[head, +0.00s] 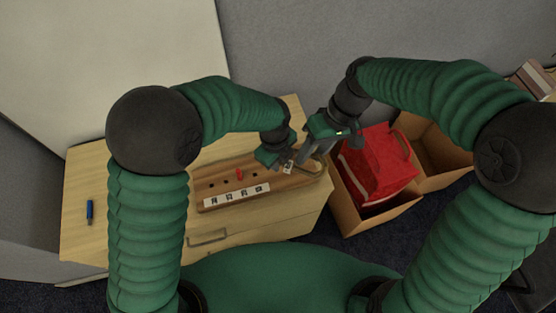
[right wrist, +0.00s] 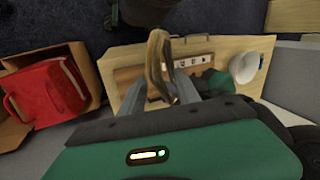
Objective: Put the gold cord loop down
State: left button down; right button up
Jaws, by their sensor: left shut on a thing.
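The gold cord loop (right wrist: 157,65) stands up large between the fingers of my right gripper (right wrist: 168,80) in the right wrist view, above the wooden board. In the head view my right gripper (head: 315,157) is over the board's right end, and the loop (head: 320,171) shows only as a thin gold line by its fingers. My right gripper looks shut on the loop. My left gripper (head: 279,161), close beside it, is shut on a small white marked tile (head: 287,168). The fingers partly hide both held things.
The wooden board (head: 205,203) lies on the table (head: 80,225), with holes, a red peg (head: 239,174) and a row of white tiles (head: 236,197). A blue marker (head: 89,212) lies far left. A red bag (head: 378,165) sits in a cardboard box (head: 350,213). A white cup (right wrist: 244,67) shows in the wrist view.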

jog(key=v, duration=1.1)
pick_arm(q)
jog(key=shift+w, duration=0.1)
jog(key=shift+a+n, duration=0.2)
jog(key=shift+n, duration=0.1)
jog(key=s+a+r+n+y, duration=0.1)
jog(key=a+r+n, duration=0.1)
jog(key=a+n, duration=1.8)
jog(key=n, duration=0.6)
jog(key=shift+s+r+g, duration=0.15)
jog(key=shift+r+g, duration=0.15)
pick_arm(e)
jog(key=s+d+f+m+t+h, duration=0.1)
jog(key=s+d+f+m+t, duration=0.1)
jog(key=f, duration=0.5)
jog(key=s+d+f+m+t+h, duration=0.2)
jog(key=s+d+f, duration=0.3)
jog(key=f, duration=0.3)
jog(key=shift+s+d+m+h, duration=0.15)
jog(key=shift+d+m+h, duration=0.05)
jog(key=shift+m+h, duration=0.1)
